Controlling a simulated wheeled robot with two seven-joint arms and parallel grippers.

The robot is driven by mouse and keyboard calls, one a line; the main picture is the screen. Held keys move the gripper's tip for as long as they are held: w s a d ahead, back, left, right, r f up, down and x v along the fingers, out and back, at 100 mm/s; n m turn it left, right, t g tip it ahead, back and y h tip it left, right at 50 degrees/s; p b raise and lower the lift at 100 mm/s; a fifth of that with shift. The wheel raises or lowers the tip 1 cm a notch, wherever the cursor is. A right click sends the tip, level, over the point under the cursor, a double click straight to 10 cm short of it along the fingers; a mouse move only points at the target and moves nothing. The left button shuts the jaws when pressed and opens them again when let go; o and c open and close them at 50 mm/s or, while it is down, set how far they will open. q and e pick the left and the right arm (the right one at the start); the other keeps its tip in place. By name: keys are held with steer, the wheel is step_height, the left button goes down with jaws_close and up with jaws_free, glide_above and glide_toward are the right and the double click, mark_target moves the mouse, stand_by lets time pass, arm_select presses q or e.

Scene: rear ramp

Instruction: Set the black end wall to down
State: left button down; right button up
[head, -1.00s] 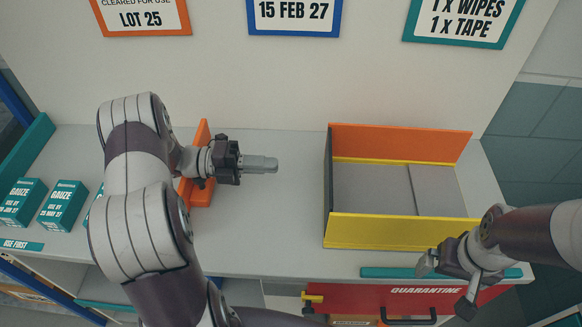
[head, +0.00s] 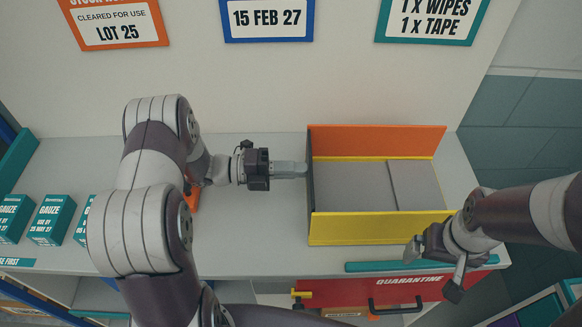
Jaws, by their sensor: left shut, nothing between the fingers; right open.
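The box on the counter has an orange back wall (head: 378,140), a yellow front wall (head: 375,228) and a grey floor (head: 350,185). Its black end wall (head: 310,195) stands upright at the left end. My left gripper (head: 300,169) is shut and empty, with its fingertips at the outer face of the black end wall; I cannot tell if they touch it. My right gripper (head: 432,268) is open and empty, in front of the box's lower right corner, over the counter's front edge.
An orange bracket (head: 193,197) is mostly hidden behind my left arm. Teal gauze boxes (head: 50,219) stand at the left. A teal strip (head: 385,266) lies along the front edge, above a red quarantine drawer (head: 400,290).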

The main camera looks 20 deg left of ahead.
arm_select(q)
steer(key=shift+d+r, duration=0.1)
steer(key=w+d+g+y+p, duration=0.1)
steer(key=d+y+p, duration=0.2)
steer(key=y+p, duration=0.1)
steer(key=w+d+f+g+y+p, duration=0.1)
steer(key=d+y+p, duration=0.2)
steer(key=d+p, duration=0.1)
steer(key=w+d+g+y+p, duration=0.1)
steer(key=d+y+p, duration=0.2)
steer(key=y+p, duration=0.1)
steer(key=shift+d+f+y+p, duration=0.3)
steer(key=shift+d+p, duration=0.1)
steer(key=shift+p, duration=0.3)
steer(key=x, duration=0.3)
steer(key=shift+w+d+f, duration=0.1)
steer(key=shift+d+f, duration=0.2)
steer(key=shift+b+x, duration=0.5)
steer(key=shift+x, duration=0.65)
steer(key=shift+f, duration=0.2)
